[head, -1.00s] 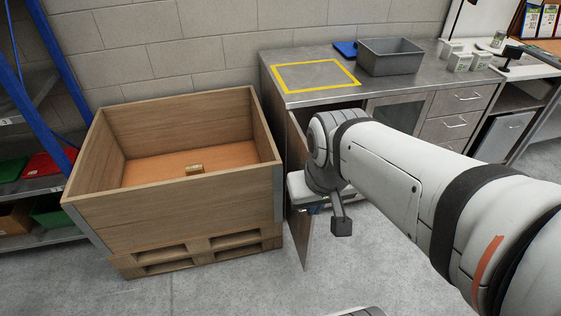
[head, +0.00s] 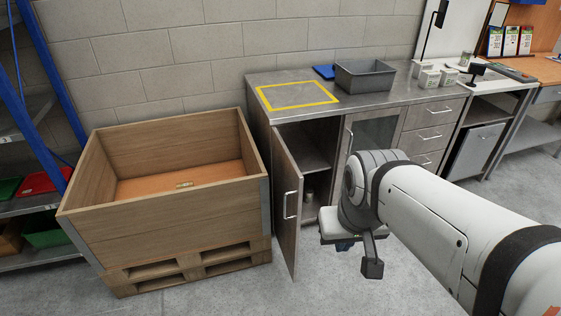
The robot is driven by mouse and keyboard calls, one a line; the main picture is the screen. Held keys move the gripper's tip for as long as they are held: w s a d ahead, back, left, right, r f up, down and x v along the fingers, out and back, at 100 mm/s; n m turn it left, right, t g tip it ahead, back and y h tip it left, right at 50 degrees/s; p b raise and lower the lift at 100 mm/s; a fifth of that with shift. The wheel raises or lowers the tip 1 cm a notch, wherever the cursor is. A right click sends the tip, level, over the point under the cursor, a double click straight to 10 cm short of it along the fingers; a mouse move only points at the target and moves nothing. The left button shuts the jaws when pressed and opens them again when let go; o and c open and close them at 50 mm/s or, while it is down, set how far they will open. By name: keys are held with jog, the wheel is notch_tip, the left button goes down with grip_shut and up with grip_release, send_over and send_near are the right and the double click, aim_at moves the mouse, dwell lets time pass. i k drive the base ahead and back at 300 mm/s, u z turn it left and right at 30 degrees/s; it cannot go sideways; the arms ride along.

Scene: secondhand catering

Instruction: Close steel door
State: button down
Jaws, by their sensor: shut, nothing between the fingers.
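The steel door (head: 285,205) is the left door of the steel cabinet (head: 404,108). It stands wide open, swung out toward me, with a bar handle (head: 291,205) on its right-hand face. The cabinet opening shows a shelf (head: 306,150) and a small dark cylinder (head: 308,196) low inside. My gripper (head: 344,246) hangs in front of the cabinet, to the right of the open door and apart from it in the picture. It is shut and empty.
A wooden crate on a pallet (head: 165,225) stands close left of the door. The worktop holds a grey tub (head: 373,78) and a yellow-taped square (head: 297,95). Glass door (head: 372,137) and drawers (head: 428,137) lie right. Floor shows in front.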

aim_at(289, 179)
jog(key=z, duration=0.05)
jog(key=i, duration=1)
jog(key=z, duration=0.05)
